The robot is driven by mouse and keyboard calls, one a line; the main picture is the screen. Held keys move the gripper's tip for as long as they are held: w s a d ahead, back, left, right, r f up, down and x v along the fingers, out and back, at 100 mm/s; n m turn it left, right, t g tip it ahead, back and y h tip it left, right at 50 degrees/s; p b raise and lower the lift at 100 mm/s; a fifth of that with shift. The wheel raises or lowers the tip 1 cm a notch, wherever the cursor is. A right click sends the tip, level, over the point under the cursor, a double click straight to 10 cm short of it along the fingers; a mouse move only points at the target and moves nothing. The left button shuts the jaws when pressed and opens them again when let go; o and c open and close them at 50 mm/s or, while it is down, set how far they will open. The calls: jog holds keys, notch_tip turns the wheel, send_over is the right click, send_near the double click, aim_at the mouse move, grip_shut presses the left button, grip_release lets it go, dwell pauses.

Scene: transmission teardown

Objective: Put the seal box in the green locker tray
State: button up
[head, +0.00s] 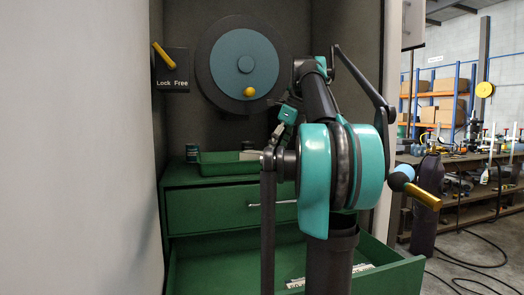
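The green tray (222,170) sits on top of the green drawer cabinet, left of my arm. Its right part is hidden behind my arm. A small dark teal item (192,152) stands on the cabinet top to the left of the tray. A small pale grey item (250,155) shows at the tray's right end; I cannot tell whether it is inside. I cannot tell for sure which item is the seal box. My arm's end (276,136) appears near the tray's right end. Its fingers are too small and covered to show whether they are open or shut.
A closed drawer (220,208) with a metal handle is below the cabinet top. Beneath it an open drawer (393,280) juts forward, with a pale patterned item (362,268) in it. A blue dial (240,65) and a "Lock Free" lever (164,56) are on the back wall.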

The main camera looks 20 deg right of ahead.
jog(key=shift+s+d, duration=1.4)
jog(key=shift+c, duration=0.4)
